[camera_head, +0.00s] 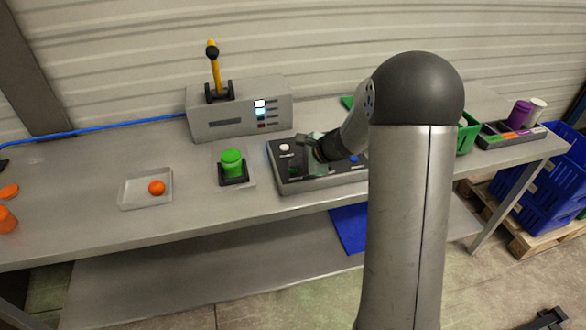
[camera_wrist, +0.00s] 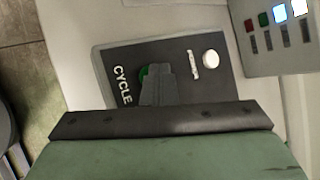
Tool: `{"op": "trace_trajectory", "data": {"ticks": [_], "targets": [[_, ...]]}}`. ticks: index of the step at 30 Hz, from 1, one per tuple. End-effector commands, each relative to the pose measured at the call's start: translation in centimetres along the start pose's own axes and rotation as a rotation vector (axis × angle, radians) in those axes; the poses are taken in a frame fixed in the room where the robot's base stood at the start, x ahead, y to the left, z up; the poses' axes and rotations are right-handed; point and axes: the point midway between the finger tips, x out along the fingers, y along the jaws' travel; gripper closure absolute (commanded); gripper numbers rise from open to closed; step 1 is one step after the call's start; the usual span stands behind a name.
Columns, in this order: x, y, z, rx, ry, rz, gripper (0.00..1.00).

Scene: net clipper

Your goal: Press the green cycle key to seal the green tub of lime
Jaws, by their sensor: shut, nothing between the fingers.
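The green tub (camera_head: 232,168) stands upright in a black holder on the bench, left of the dark control panel (camera_head: 290,185). The panel carries a white button (camera_head: 284,148), a blue one at its right and the green cycle key (camera_wrist: 144,73), beside the word CYCLE in the wrist view. My gripper (camera_head: 298,168) is over the panel's left part. In the wrist view my shut, empty gripper (camera_wrist: 158,70) covers much of the green key. I cannot tell whether the fingertips touch it. The key is hidden in the head view.
A grey machine (camera_head: 240,117) with a yellow lever (camera_head: 215,68) and small indicator lights stands behind the tub. A clear tray (camera_head: 132,194) with an orange ball (camera_head: 157,188) lies left. Green bins and a dark rack (camera_head: 510,137) with a purple tub (camera_head: 520,114) stand right.

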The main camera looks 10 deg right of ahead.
Motion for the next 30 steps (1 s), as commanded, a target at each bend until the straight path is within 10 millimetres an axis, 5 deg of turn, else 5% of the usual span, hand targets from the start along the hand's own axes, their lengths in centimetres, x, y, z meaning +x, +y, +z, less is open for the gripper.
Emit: {"op": "trace_trajectory", "data": {"ticks": [19, 30], "targets": [[-1.1, -0.8, 0.8, 0.0, 0.0, -0.001, 1.0], [-3.5, -2.6, 2.6, -0.001, -0.001, -0.001, 1.0]]}}
